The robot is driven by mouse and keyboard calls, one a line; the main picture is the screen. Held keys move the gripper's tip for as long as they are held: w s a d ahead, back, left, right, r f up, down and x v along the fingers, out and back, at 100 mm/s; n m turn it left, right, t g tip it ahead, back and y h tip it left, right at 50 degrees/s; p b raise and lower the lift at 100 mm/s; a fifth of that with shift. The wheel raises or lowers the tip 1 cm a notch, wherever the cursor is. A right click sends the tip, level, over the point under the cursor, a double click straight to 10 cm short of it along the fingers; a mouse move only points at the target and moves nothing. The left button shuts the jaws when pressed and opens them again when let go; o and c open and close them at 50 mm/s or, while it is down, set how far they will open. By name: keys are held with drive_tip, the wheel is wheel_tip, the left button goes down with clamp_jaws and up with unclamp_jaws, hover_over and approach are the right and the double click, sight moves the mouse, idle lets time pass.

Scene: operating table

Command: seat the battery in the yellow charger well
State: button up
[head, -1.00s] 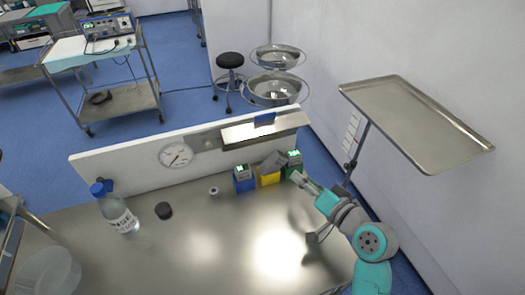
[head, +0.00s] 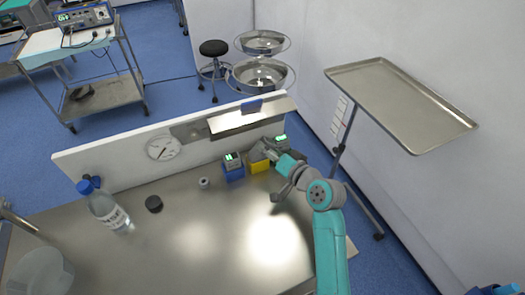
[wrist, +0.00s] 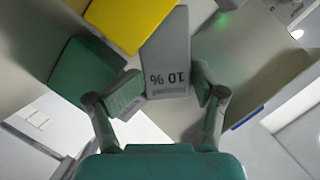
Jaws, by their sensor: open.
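The battery (wrist: 167,60) is a grey block marked "10 %" in the wrist view. Its near end lies between the two fingers of my gripper (wrist: 167,92), which is open around it. The far end of the battery meets the yellow charger (wrist: 130,18); I cannot tell how deep it sits in the well. In the head view the yellow charger (head: 260,167) stands against the back panel, with my gripper (head: 276,158) at its upper right. The grey battery shows only partly there, above the yellow charger.
A blue charger (head: 234,172) with a lit display stands left of the yellow one, and a green charger (head: 280,141) stands right. A small grey cylinder (head: 204,183), a black puck (head: 154,204) and a bottle (head: 108,209) are further left.

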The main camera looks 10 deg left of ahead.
drive_tip(key=shift+w+a, duration=0.15)
drive_tip(key=shift+a, duration=0.2)
drive_tip(key=shift+c, duration=0.3)
clamp_jaws()
drive_tip(key=shift+d+r, duration=0.1)
drive_tip(key=shift+r, duration=0.1)
